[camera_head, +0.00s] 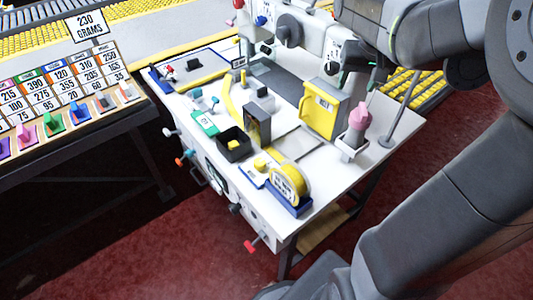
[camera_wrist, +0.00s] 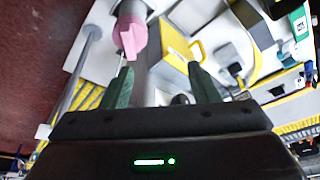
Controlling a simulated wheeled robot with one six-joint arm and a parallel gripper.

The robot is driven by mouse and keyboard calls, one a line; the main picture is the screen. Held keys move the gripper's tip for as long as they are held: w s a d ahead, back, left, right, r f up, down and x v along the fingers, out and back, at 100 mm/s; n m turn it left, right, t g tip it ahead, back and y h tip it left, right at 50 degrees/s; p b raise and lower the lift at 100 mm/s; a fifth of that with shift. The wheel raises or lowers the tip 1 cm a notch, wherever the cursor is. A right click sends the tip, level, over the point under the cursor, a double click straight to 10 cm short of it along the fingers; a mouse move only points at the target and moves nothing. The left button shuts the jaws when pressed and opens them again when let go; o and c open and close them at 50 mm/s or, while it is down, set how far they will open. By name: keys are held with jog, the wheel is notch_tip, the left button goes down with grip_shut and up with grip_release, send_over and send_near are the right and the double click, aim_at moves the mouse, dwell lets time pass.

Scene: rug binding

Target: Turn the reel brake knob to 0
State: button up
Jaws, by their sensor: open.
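A yellow reel (camera_head: 291,183) sits upright in a blue stand (camera_head: 288,205) at the front corner of the white workbench (camera_head: 315,200). Knobs stick out of the bench front, among them a black one (camera_head: 235,208) and a red one (camera_head: 250,246). I cannot tell which control is the reel brake knob, and no setting on it is readable. In the wrist view my gripper (camera_wrist: 160,70) is open, with its dark green fingers apart and nothing held between them.
A black bin (camera_head: 233,145) is near the front. A grey machine (camera_head: 300,35) lines the back. Red carpet (camera_head: 210,260) is open in front.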

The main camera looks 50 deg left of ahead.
jog(key=s+a+f+n+g+h+b, duration=0.1)
jog(key=s+a+f+g+b, duration=0.1)
jog(key=s+a+f, duration=0.65)
jog(key=h+b, duration=0.1)
jog(key=h, duration=0.1)
send_over(260, 160)
notch_tip(260, 160, down, 4)
jog(key=r, duration=0.1)
jog(key=shift+n+g, duration=0.3)
notch_tip(260, 160, down, 14)
jog(key=shift+f, duration=0.1)
jog(key=c, duration=1)
